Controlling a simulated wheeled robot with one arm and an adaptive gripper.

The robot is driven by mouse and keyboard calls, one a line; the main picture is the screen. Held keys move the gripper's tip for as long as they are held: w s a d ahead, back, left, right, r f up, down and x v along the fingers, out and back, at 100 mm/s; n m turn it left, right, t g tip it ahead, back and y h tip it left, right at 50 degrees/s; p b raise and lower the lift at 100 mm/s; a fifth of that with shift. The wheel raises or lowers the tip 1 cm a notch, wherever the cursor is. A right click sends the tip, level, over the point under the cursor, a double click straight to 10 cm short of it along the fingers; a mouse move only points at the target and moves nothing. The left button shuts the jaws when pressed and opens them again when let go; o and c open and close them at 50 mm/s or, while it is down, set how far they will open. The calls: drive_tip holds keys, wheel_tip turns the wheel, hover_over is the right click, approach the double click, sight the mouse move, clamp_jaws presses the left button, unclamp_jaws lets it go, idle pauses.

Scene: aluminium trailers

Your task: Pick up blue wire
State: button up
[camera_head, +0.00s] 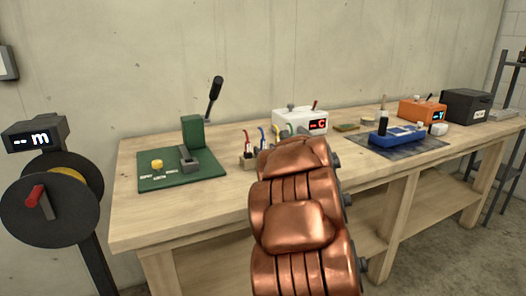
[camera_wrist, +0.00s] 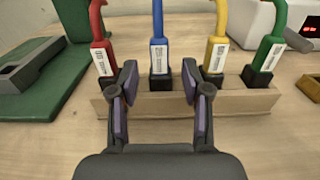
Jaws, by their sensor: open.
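The blue wire (camera_wrist: 158,30) stands upright in the wooden holder (camera_wrist: 230,103), with a white label low on it and a black end at the bottom. It also shows small in the head view (camera_head: 263,136). My gripper (camera_wrist: 160,82) is open, with one finger on each side of the blue wire's lower part. I cannot tell whether either finger touches it. The red wire (camera_wrist: 98,22) is to its left. The yellow wire (camera_wrist: 219,28) and green wire (camera_wrist: 274,32) are to its right. In the head view my copper-coloured arm hides the gripper.
A green press (camera_head: 192,140) on a green base stands left of the holder. A white box with a red display (camera_head: 310,122) is behind on the right. A blue device (camera_head: 398,135) lies on a dark mat further right. Bare tabletop (camera_head: 190,212) lies in front.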

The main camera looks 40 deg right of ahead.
drive_tip(key=shift+x, duration=1.15)
drive_tip(key=shift+c, duration=0.4)
clamp_jaws()
